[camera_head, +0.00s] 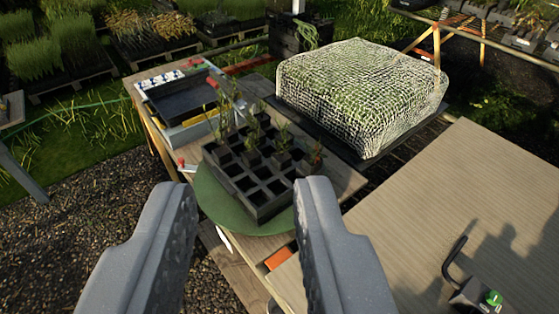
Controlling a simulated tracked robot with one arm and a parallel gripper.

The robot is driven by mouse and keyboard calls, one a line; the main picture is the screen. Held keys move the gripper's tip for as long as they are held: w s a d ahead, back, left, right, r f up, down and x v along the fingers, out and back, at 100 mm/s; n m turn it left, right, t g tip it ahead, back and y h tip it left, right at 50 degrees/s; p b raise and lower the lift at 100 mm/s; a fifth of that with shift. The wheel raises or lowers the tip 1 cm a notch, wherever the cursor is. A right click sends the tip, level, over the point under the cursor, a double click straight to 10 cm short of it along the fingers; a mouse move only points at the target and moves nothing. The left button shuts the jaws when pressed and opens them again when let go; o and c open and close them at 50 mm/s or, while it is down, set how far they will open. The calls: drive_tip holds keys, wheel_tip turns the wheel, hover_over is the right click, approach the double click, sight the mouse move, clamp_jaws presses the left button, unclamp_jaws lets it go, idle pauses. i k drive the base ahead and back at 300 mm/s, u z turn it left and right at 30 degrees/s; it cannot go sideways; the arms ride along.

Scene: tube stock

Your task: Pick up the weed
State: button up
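A black cell tray (243,185) sits on a round green mat (213,202) on a wooden bench, beyond my fingertips. Several small plants stand in its rear and right cells; many front cells look empty. A taller, thin plant (226,108) rises at the tray's back left. A plant with reddish leaves (315,155) stands at the right edge. I cannot tell for sure which one is the weed. My gripper (246,188) is open, its two grey fingers wide apart on either side of the tray in the picture. Nothing is between them up close.
A dark shallow tray (183,99) lies at the bench's back left. A net-covered block (357,90) stands behind right. A wide wooden table (450,210) fills the right, with a black handled tool (475,290) near the bottom. Gravel lies at left.

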sight(316, 162)
drive_tip(key=u, duration=1.75)
drive_tip(key=i, duration=2.55)
drive_tip(key=z, duration=3)
drive_tip(key=i, duration=0.2)
drive_tip(key=z, duration=0.65)
